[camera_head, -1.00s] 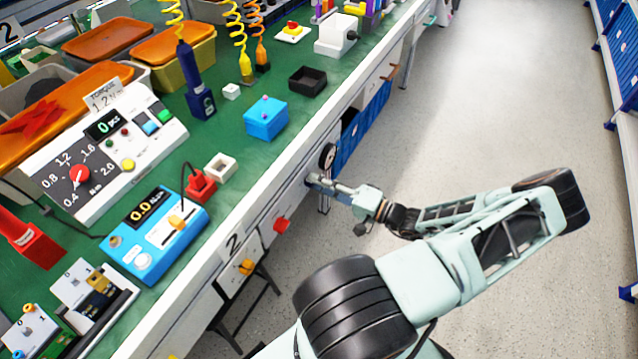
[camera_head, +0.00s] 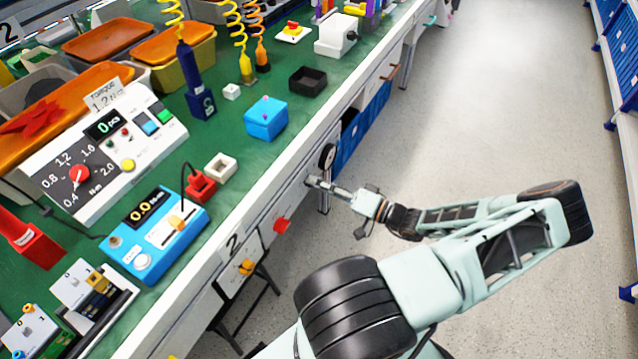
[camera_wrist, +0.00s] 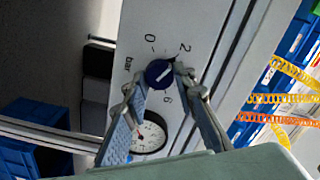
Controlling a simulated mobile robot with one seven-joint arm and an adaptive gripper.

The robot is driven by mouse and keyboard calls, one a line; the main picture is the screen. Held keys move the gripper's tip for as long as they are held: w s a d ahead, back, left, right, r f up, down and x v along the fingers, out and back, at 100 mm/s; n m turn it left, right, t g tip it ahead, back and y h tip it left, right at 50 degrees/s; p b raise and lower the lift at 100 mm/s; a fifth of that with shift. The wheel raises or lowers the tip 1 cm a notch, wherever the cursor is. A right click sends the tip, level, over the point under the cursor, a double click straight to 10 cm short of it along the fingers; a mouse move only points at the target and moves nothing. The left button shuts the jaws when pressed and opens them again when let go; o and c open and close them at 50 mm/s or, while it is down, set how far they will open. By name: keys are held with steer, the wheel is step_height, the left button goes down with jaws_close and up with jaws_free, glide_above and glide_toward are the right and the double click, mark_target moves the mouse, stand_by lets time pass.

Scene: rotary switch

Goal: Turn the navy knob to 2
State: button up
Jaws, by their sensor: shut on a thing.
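The navy knob (camera_wrist: 160,74) sits on a pale panel (camera_wrist: 150,25) in the wrist view, with a 0, a 2, a 6 and "bar" printed around it. Its white pointer line slants up and right, toward the side of the 2. My gripper (camera_wrist: 158,80) has one finger on each side of the knob and is shut on it. In the head view my gripper (camera_head: 313,181) is at the bench's front panel, where the knob is hidden.
A round dial gauge (camera_wrist: 150,135) is just below the knob, near the left finger. A red knob (camera_head: 281,225) and a yellow knob (camera_head: 246,267) are further along the bench front. The floor on the right is clear.

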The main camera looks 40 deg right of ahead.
steer(key=o, duration=1.2)
steer(key=shift+c, duration=0.2)
steer(key=v, duration=1.2)
steer(key=shift+d, duration=0.1)
steer(key=shift+f, duration=0.1)
